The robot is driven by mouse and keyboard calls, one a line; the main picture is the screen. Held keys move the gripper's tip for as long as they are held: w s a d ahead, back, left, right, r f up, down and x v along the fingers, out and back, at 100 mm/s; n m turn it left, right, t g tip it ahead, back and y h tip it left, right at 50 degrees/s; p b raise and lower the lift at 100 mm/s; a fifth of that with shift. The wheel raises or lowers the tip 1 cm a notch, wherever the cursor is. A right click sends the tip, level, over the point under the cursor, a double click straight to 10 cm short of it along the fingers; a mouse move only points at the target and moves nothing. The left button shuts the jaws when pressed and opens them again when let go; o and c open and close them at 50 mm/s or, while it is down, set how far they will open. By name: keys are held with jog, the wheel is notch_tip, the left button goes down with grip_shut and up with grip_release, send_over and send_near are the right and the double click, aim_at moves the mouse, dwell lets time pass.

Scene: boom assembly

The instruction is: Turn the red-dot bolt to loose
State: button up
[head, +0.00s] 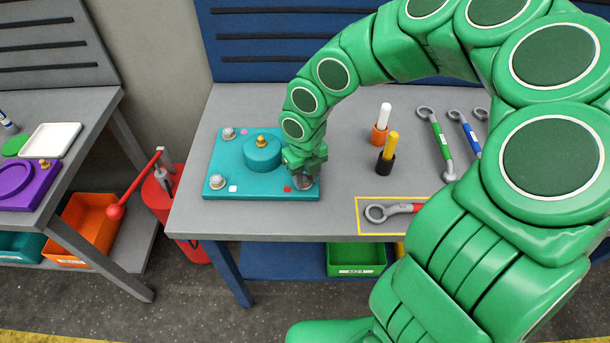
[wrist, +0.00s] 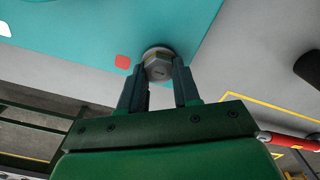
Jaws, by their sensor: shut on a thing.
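The teal plate (head: 218,165) lies on the grey workbench, with a round teal hub (head: 262,158) topped by a brass fitting. The red dot (head: 287,189) marks the plate's front right corner; it also shows in the wrist view (wrist: 122,62). The red-dot bolt (wrist: 158,64) is a silver hex head beside that dot. My gripper (wrist: 158,82) is shut on this bolt, one finger on each side of its head. In the head view my gripper (head: 305,180) hides most of the bolt. The bolt's threads are hidden.
Other bolts sit at the plate's back left (head: 228,133) and front left (head: 217,182). A red-handled wrench (head: 377,213) lies in a yellow outline. Orange (head: 380,134) and black (head: 385,163) holders stand right of my gripper, with more wrenches beyond.

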aim_at(305, 180)
jog(key=shift+s+d+f, duration=0.1)
jog(key=shift+s+f, duration=0.05)
jog(key=shift+f, duration=0.15)
jog(key=o, duration=1)
jog(key=shift+o, duration=0.3)
jog(key=shift+r, duration=4.2)
